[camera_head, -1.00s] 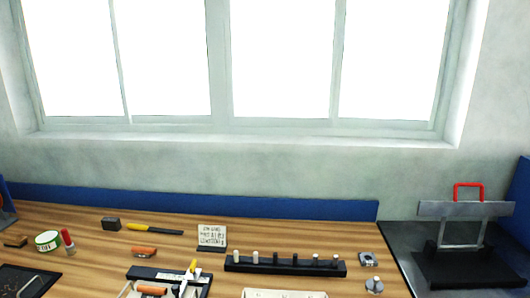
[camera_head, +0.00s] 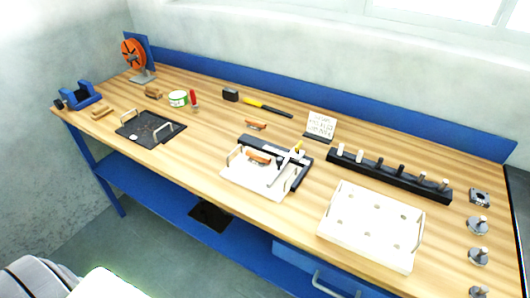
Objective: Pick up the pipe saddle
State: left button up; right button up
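No part in view can be told for certain as the pipe saddle. A small grey square metal piece (camera_head: 480,198) lies at the right end of the wooden bench (camera_head: 200,165). Several round grey flanged pieces with upright stubs, one of them this flanged piece (camera_head: 478,225), stand in a column in front of it. Small orange-brown pieces lie mid-bench: one piece (camera_head: 256,125) on the bare wood and another piece (camera_head: 258,157) on a white tray (camera_head: 262,185). Neither of my grippers shows, so what they hold is hidden.
A black rack with pegs (camera_head: 390,175) stands behind a white tray with round marks (camera_head: 372,222). A dark tray (camera_head: 150,129), a green-white tape roll (camera_head: 178,98), a yellow-handled hammer (camera_head: 262,105) and an orange reel (camera_head: 133,52) are further left. A blue shelf (camera_head: 170,205) runs below.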

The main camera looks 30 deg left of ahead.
aim_at(257, 159)
jog(key=k+j+z, duration=0.2)
jog(key=j, duration=0.2)
jog(key=j+z, duration=0.2)
jog(key=j, duration=0.25)
jog(key=k+j+z, duration=0.2)
jog(key=j, duration=0.2)
jog(key=i, duration=0.05)
